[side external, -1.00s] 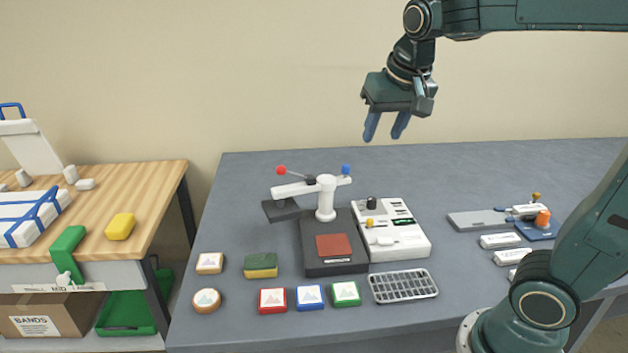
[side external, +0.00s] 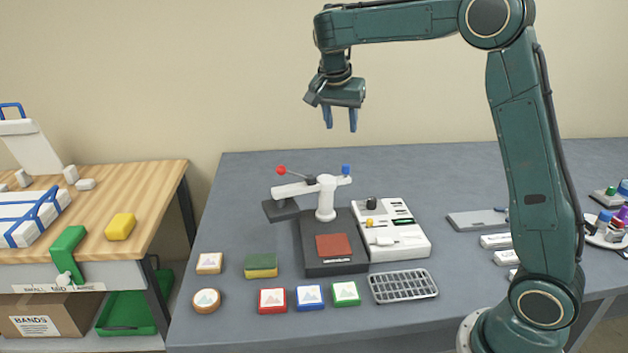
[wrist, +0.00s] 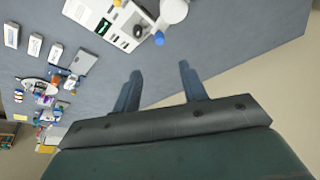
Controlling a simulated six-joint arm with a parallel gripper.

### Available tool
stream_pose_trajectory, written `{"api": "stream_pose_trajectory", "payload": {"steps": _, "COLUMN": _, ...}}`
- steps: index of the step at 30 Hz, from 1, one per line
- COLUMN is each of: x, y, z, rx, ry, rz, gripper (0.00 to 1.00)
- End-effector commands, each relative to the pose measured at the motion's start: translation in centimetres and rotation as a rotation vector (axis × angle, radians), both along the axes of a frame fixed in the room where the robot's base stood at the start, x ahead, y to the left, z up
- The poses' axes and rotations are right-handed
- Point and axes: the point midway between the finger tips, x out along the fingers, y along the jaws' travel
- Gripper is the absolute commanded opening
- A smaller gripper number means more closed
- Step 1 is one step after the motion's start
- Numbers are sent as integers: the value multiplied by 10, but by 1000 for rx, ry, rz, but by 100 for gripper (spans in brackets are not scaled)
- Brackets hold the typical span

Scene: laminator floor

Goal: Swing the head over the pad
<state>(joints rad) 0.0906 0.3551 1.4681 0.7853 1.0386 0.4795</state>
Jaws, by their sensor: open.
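The press has a white post and swing arm (side external: 318,185) on a dark base. Its dark head (side external: 281,210) sits out to the left, beside the base and not above the pad. The red-brown pad (side external: 333,246) lies uncovered on the base. A red knob (side external: 281,170) and a blue knob (side external: 346,169) top the arm's two ends. My gripper (side external: 340,120) is open and empty, pointing down high above the post. In the wrist view, its blue fingers (wrist: 160,90) are apart, with the blue knob (wrist: 160,39) beyond them; the head is out of view.
A white control box (side external: 405,247) adjoins the base on the right. A wire rack (side external: 403,286), several coloured blocks (side external: 310,297) and a green-yellow sponge (side external: 261,266) lie in front. The table behind the press is clear.

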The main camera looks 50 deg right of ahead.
Motion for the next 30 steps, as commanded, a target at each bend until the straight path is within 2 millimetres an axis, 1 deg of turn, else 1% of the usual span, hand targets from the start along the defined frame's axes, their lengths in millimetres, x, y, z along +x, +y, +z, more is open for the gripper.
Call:
{"api": "stream_pose_trajectory", "payload": {"steps": 8, "x": 0, "y": -1, "z": -2, "rx": -1, "ry": 0, "rz": -2, "gripper": 43}}
{"api": "stream_pose_trajectory", "payload": {"steps": 14, "x": 1, "y": -6, "z": -13, "rx": -2, "ry": 3, "rz": -3, "gripper": 43}}
{"api": "stream_pose_trajectory", "payload": {"steps": 20, "x": 3, "y": -15, "z": -35, "rx": -1, "ry": 4, "rz": -4, "gripper": 43}}
{"api": "stream_pose_trajectory", "payload": {"steps": 30, "x": 8, "y": -34, "z": -83, "rx": 0, "ry": 4, "rz": -3, "gripper": 43}}
